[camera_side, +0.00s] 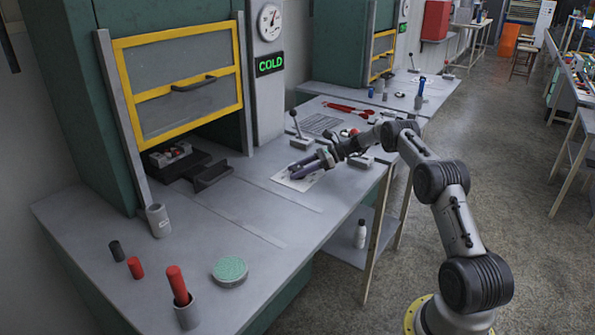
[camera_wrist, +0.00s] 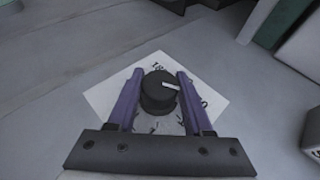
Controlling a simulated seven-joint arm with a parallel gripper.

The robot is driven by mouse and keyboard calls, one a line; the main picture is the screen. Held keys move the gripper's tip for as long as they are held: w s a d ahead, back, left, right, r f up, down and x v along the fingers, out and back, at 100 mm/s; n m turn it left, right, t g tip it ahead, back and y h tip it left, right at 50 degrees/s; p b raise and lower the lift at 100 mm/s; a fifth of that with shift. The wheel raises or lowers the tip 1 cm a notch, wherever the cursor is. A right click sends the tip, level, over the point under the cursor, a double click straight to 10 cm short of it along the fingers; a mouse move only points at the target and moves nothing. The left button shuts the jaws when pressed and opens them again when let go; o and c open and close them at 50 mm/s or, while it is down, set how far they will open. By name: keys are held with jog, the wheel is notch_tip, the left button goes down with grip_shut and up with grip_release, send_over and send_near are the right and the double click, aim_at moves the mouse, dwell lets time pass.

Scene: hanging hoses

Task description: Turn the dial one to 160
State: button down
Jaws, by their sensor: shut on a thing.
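The dial (camera_wrist: 157,95) is a black round knob with a pale pointer mark, standing on a white square plate (camera_wrist: 98,98) with dark printed figures. In the wrist view its pointer is toward the right side of the picture; the figures are too small or covered to read fully. My gripper (camera_wrist: 160,80) has its two purple fingers on either side of the knob, shut on it. In the side view my gripper (camera_side: 294,172) is low over the white plate (camera_side: 283,181), and the knob is hidden by the fingers.
A yellow-framed furnace door (camera_side: 180,85) is raised at the back left, with a dark tray (camera_side: 212,176) below it. A lever (camera_side: 297,125) stands behind my gripper. A gauge (camera_side: 269,22) and a green COLD sign (camera_side: 270,64) are above.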

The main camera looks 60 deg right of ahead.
jog(key=shift+r, duration=0.1)
jog(key=shift+c, duration=1.5)
grip_release()
jog(key=v, duration=1.3)
jog(key=shift+s+d+r, duration=0.1)
jog(key=shift+s+d, duration=0.15)
jog(key=shift+s, duration=0.05)
